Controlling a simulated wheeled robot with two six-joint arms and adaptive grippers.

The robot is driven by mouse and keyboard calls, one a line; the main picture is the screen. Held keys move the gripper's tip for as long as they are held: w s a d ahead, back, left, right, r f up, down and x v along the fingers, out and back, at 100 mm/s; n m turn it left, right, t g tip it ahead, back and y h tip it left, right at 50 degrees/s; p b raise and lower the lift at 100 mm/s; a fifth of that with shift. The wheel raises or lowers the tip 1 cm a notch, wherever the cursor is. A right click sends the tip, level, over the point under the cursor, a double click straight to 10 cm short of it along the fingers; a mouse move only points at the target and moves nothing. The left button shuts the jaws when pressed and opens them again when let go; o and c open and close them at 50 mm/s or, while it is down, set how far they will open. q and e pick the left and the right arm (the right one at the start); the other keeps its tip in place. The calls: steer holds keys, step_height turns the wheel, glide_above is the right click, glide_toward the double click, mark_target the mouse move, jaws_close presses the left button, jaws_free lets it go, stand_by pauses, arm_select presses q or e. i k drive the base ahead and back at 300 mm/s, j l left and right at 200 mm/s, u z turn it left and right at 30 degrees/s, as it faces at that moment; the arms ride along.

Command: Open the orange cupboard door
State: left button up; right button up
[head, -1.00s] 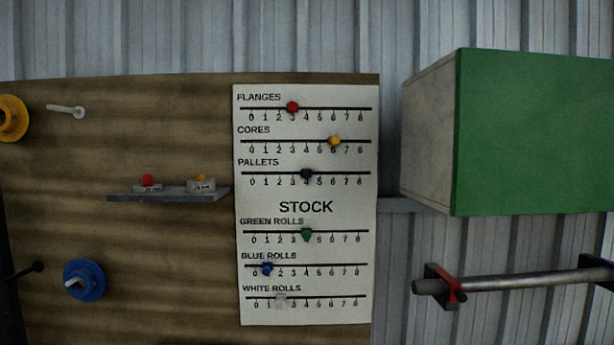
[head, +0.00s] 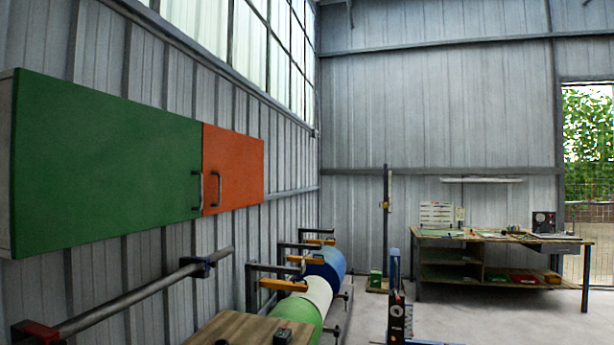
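The orange cupboard door (head: 242,170) is on the wall at the left of the head view, at the right end of the wall cupboard. It looks shut, flush with the wider green door (head: 105,165) beside it. A metal bar handle (head: 215,189) stands upright at the orange door's left edge. A second handle (head: 197,189) is just left of it on the green door. Neither of my grippers shows in the view.
A metal bar (head: 140,294) on brackets runs along the wall below the cupboard. Green, white and blue rolls (head: 318,291) lie beneath wall arms. A wooden top (head: 250,331) is at the bottom. A workbench (head: 500,238) stands far right. Floor before it is partly clear.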

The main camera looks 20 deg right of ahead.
mark_target(233, 162)
steer(key=i+l+u, duration=0.1)
steer(key=u, duration=0.4)
steer(key=l+u, duration=0.2)
steer(key=u, duration=0.3)
steer(key=i+l+u, duration=0.15)
steer(key=l+u, duration=0.3)
steer(key=l, duration=0.85)
steer(key=l+u, duration=0.45)
steer(key=l, duration=0.9)
